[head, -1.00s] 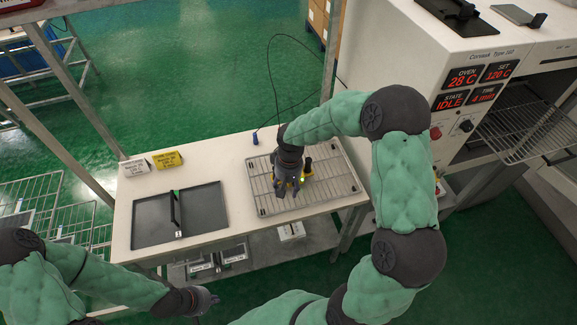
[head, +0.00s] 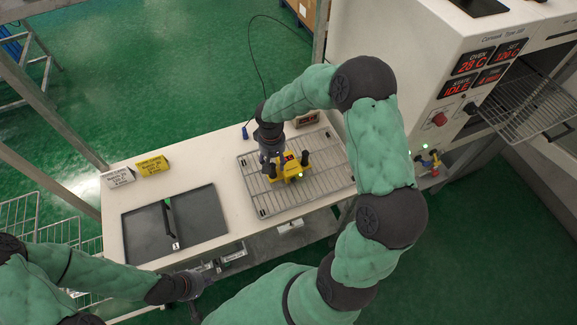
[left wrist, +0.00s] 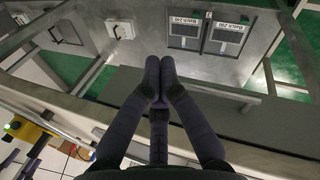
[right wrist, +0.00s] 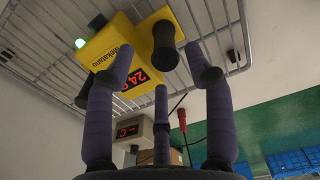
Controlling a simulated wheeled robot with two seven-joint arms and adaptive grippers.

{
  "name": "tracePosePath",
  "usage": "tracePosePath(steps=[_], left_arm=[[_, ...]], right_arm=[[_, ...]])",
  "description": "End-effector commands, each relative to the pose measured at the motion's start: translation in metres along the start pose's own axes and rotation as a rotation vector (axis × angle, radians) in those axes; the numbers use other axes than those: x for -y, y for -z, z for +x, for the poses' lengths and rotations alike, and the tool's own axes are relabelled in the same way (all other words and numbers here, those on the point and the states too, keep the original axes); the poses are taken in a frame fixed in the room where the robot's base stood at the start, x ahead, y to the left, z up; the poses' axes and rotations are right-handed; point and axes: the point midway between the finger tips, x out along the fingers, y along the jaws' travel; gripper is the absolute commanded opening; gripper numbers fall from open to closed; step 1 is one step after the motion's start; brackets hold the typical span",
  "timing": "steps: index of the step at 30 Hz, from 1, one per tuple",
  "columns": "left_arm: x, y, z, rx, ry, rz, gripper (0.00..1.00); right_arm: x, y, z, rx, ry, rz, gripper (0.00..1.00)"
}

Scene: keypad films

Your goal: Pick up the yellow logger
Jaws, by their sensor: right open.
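The yellow logger (head: 292,170) sits on the wire rack on the bench, with black posts and a green light. In the right wrist view the logger (right wrist: 103,46) shows a red display, and one black post (right wrist: 164,46) appears between my fingers. My right gripper (head: 268,170) is open at the logger's left side in the head view; its fingers also show in the right wrist view (right wrist: 158,58). I cannot tell whether they touch the logger. My left gripper (head: 196,296) is low in front of the bench; in the left wrist view its fingertips (left wrist: 160,68) meet with nothing between them.
The wire rack (head: 262,205) lies on the white bench (head: 222,160). A small display box (head: 306,118) stands behind. The oven (head: 420,50) is at the right.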

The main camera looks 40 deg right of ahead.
Motion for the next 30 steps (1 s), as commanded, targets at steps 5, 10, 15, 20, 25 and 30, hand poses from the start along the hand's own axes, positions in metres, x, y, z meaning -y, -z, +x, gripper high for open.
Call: tracePosePath(steps=[5,10,15,20,25,30], left_arm=[[0.000,0.000,0.001,0.000,0.000,0.000,0.00],[0.001,0.000,0.003,0.000,0.000,0.000,0.00],[0.002,0.000,0.004,0.000,0.000,0.000,0.00],[0.002,0.000,0.004,0.000,0.000,0.000,0.00],[0.002,0.000,0.004,0.000,0.000,0.000,0.00],[0.002,0.000,0.004,-0.001,0.000,0.000,0.00]], right_arm=[[0.003,-0.001,0.012,0.003,0.001,0.000,0.54],[0.008,-0.002,0.036,0.003,0.001,0.000,0.54],[0.008,-0.002,0.052,0.001,0.002,0.000,0.54],[0.008,-0.002,0.052,0.000,0.002,0.000,0.54],[0.008,-0.002,0.052,0.000,0.002,0.000,0.20],[0.008,-0.002,0.052,0.000,0.002,0.000,0.00]])
